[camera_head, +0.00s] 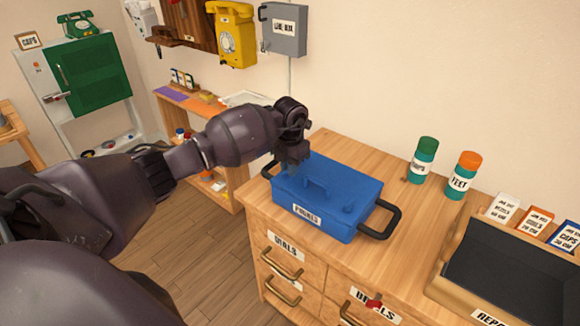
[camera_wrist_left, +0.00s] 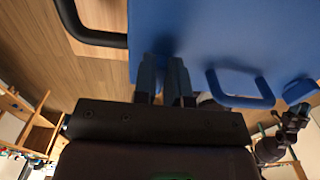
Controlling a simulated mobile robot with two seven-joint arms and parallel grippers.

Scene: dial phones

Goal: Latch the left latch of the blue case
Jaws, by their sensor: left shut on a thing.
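The blue case (camera_head: 326,205), labelled PHONES, sits shut-lidded on the wooden counter, with a blue handle (camera_head: 318,189) and a small blue knob-like latch (camera_head: 348,209) on top. The lid handle also shows in the left wrist view (camera_wrist_left: 240,100). My left gripper (camera_head: 291,166) reaches down onto the case's left end. In the left wrist view its fingers (camera_wrist_left: 163,82) are close together against the blue lid, shut on the left latch, which they mostly hide. A dark jointed arm end, likely my right gripper (camera_wrist_left: 300,112), shows small at the right; its jaws are unclear.
Black side handles stick out from the case, the right one (camera_head: 390,222) over the counter (camera_head: 400,177). Green-capped (camera_head: 422,160) and orange-capped (camera_head: 463,175) jars stand behind to the right. A dark-lined tray (camera_head: 505,270) is at far right. A grey box (camera_head: 283,30) hangs above.

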